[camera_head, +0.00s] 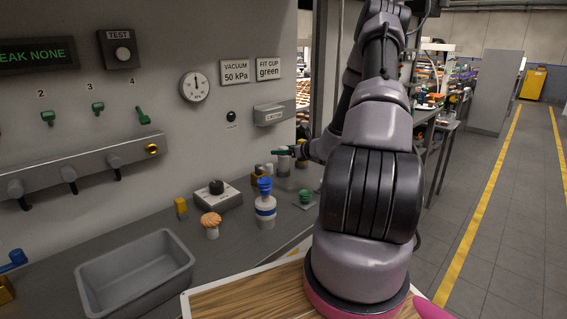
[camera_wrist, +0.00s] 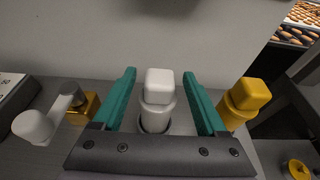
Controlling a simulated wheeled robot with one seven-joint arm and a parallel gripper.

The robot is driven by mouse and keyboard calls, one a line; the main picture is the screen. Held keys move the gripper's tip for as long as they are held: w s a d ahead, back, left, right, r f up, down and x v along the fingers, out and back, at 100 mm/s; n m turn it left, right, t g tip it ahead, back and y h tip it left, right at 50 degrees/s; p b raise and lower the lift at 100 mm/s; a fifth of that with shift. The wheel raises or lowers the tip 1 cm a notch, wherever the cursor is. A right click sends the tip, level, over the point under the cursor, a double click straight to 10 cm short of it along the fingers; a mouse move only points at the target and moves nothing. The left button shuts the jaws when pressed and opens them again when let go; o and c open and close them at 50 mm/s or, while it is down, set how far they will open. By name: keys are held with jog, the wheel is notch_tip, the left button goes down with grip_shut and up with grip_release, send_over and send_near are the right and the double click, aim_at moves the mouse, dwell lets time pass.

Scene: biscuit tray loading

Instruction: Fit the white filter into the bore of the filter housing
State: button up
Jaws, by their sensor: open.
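The white filter (camera_wrist: 159,80) stands upright in the wrist view, its pale squared top between my fingers. Its lower part runs down to a grey round body with a dark ring (camera_wrist: 155,122), which looks like the filter housing. I cannot tell how deep the filter sits in the bore. My gripper (camera_wrist: 164,85) is open, with a teal finger on each side of the filter and gaps showing beside its top. In the head view my gripper (camera_head: 284,152) is at the back of the bench, above a small grey cylinder (camera_head: 283,168); the filter is not clear there.
A yellow fitting (camera_wrist: 241,103) stands close right of my fingers. A white rounded knob (camera_wrist: 34,127) and a brass block (camera_wrist: 84,108) are to the left.

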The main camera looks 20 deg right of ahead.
jog(key=shift+c, duration=0.3)
grip_shut()
jog(key=shift+r, duration=0.1)
